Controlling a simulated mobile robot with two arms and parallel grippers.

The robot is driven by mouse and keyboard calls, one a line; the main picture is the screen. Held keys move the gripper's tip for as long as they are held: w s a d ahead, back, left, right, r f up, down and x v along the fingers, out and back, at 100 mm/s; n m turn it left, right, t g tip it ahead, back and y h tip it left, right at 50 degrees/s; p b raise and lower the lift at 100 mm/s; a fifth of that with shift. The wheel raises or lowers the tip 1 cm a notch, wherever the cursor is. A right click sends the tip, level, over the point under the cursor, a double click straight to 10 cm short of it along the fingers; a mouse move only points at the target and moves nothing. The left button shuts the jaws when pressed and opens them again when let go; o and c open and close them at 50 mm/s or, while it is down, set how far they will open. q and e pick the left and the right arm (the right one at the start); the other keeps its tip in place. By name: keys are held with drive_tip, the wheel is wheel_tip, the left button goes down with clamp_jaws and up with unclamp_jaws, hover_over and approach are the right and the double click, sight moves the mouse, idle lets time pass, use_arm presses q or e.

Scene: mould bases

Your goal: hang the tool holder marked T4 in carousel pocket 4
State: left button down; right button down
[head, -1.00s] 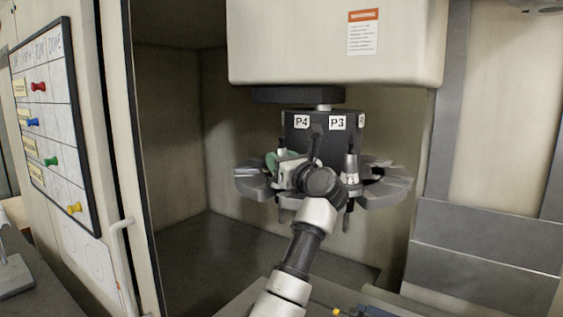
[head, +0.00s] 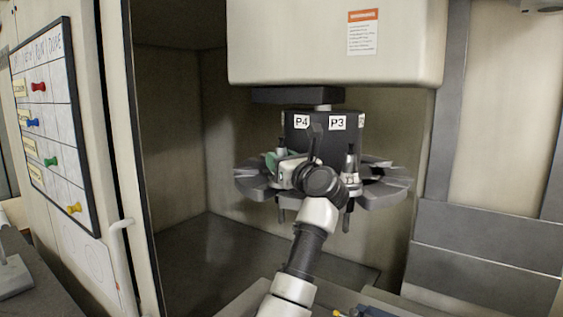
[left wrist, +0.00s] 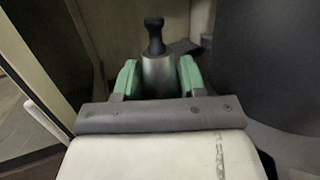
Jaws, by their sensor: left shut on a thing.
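The carousel (head: 387,189) is a grey disc with notched pockets under a dark hub. The hub bears the labels P4 (head: 301,121) and P3 (head: 337,122). My left gripper (head: 279,158), with green fingers, is at the rim below P4. In the left wrist view a metal tool holder with a black knob (left wrist: 156,70) stands upright between the green fingers, which are shut on it. No T4 mark can be read. My own wrist hides much of pocket 4, so I cannot tell how the holder sits in it. My right gripper is out of view.
Another tool holder (head: 349,166) stands at the rim below P3, close to the right of my wrist. The machine housing (head: 337,45) overhangs the carousel. An open door edge with a handle (head: 121,228) is at the left. The cabinet floor below is clear.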

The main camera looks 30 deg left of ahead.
use_arm(q)
drive_tip(key=shift+f+b, duration=0.25)
drive_tip(key=shift+b, duration=0.15)
idle(0.9)
drive_tip(key=c, duration=0.6)
unclamp_jaws()
drive_tip(key=shift+s+d, duration=0.1)
drive_tip(key=shift+s, duration=0.05)
drive_tip(key=shift+o, duration=0.2)
drive_tip(key=shift+f, duration=0.3)
drive_tip(key=shift+r+b, duration=0.35)
drive_tip(key=shift+r, duration=0.1)
drive_tip(key=r+b, duration=0.1)
drive_tip(key=r, duration=0.1)
drive_tip(key=d+r+b, duration=0.1)
drive_tip(key=r, duration=0.1)
drive_tip(key=shift+d, duration=0.15)
drive_tip(key=d+r+b, duration=0.2)
drive_tip(key=d+r, duration=0.4)
drive_tip(key=d, duration=0.4)
drive_tip(key=shift+s+d+r, duration=0.2)
drive_tip(key=shift+s+r, duration=0.05)
drive_tip(key=shift+r, duration=0.05)
